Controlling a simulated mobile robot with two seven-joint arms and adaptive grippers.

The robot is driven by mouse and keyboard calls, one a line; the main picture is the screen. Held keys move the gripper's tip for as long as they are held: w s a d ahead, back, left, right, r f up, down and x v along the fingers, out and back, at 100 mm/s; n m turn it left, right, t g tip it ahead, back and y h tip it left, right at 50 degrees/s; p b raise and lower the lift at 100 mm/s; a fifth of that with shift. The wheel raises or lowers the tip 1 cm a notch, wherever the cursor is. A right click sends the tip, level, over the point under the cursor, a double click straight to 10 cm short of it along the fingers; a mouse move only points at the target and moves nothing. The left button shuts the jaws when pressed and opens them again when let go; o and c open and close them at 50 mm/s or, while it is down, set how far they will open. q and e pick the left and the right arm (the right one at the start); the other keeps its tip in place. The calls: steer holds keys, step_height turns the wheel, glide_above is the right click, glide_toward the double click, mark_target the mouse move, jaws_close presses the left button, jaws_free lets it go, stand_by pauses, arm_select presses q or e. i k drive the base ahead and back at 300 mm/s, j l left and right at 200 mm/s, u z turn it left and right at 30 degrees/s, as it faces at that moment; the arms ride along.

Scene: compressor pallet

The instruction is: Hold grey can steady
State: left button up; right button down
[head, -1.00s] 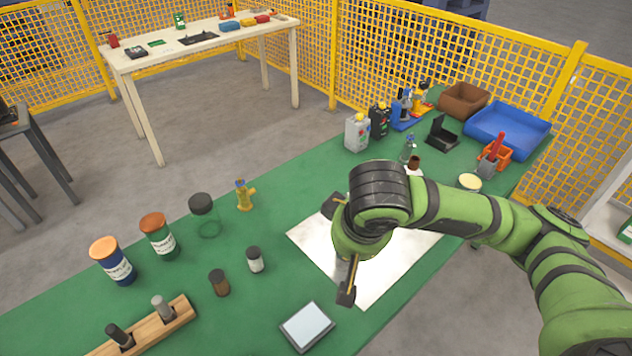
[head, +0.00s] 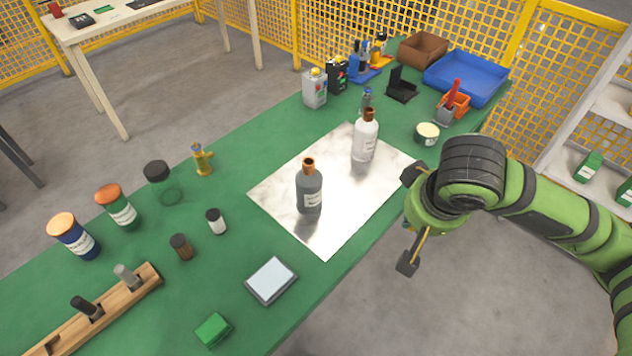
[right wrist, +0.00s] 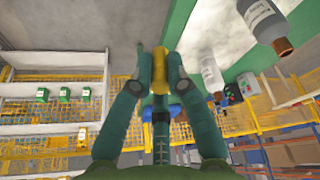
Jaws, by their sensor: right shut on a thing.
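The grey can (head: 315,88), with a yellow cap and coloured marks on its front, stands upright at the back of the green table. A dark can (head: 337,75) stands right beside it. My right gripper (head: 411,219) is over the table's right edge, pointing down, well apart from the grey can. In the right wrist view its fingers (right wrist: 160,70) are closed on a slim yellow thing (right wrist: 160,72); I cannot tell what it is. The wrist hides it in the head view. My left gripper is not in view.
A grey bottle (head: 309,188) and a white bottle (head: 365,138) stand on a shiny metal sheet (head: 330,240). A blue tray (head: 466,78) and a brown bin (head: 422,49) are at the back right. Jars fill the left side. Yellow mesh fencing stands behind.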

mark_target(309, 204)
steer(key=i+l+u, duration=0.1)
steer(key=l+u, duration=0.2)
steer(key=u, duration=0.15)
steer(key=l+u, duration=0.25)
steer(key=u, duration=0.2)
steer(key=l+u, duration=0.4)
steer(key=k+l, duration=0.1)
steer(key=l, duration=0.35)
steer(key=l+u, duration=0.15)
steer(key=l, duration=0.25)
steer(key=k+l, duration=0.15)
steer(key=l, duration=0.25)
